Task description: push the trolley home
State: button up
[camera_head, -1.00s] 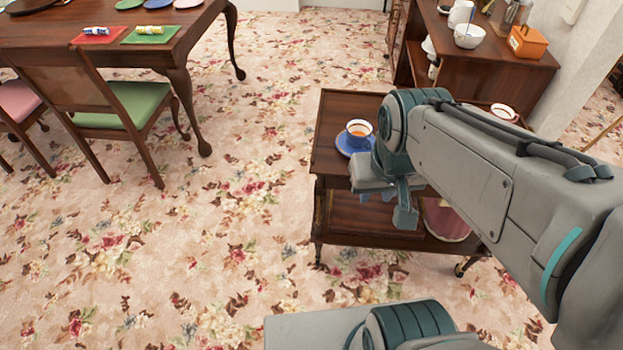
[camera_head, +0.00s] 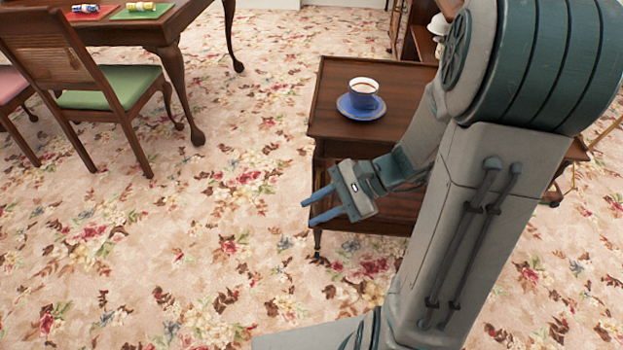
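The trolley (camera_head: 330,98) is a dark wooden two-level cart on small wheels, right of the picture's middle. A blue-and-white cup (camera_head: 364,92) with a brown drink stands upright on a blue saucer (camera_head: 349,109) on its top. My gripper (camera_head: 312,211) has two blue fingers, spread apart with nothing between them. It points left, in front of the trolley's near left side. I cannot tell whether it touches the trolley. My arm hides the trolley's right part and much of its lower shelf.
A dining table (camera_head: 120,33) stands at the upper left, with a green-seated chair (camera_head: 110,88) beside it. A wooden cabinet (camera_head: 405,30) is behind the trolley. The flowered carpet (camera_head: 230,190) is clear left of the trolley and in front.

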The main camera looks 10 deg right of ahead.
jog(key=w+d+f+m+t+y+b, duration=0.1)
jog(key=w+d+f+m+t+b, duration=0.25)
jog(key=f, duration=0.25)
jog(key=w+d+f+m+t+y+b, duration=0.2)
jog(key=w+f+m+t+b, duration=0.1)
jog(key=f+m+b, duration=0.15)
jog(key=m+t+h+b, duration=0.3)
jog(key=m+t+b, duration=0.1)
jog(key=m+t, duration=0.3)
send_near(318, 185)
jog(key=shift+h, duration=0.3)
jog(key=shift+b+x, duration=1.65)
jog(key=shift+x, duration=3.65)
jog(key=shift+d+f, duration=0.1)
jog(key=shift+f, duration=0.1)
grip_shut()
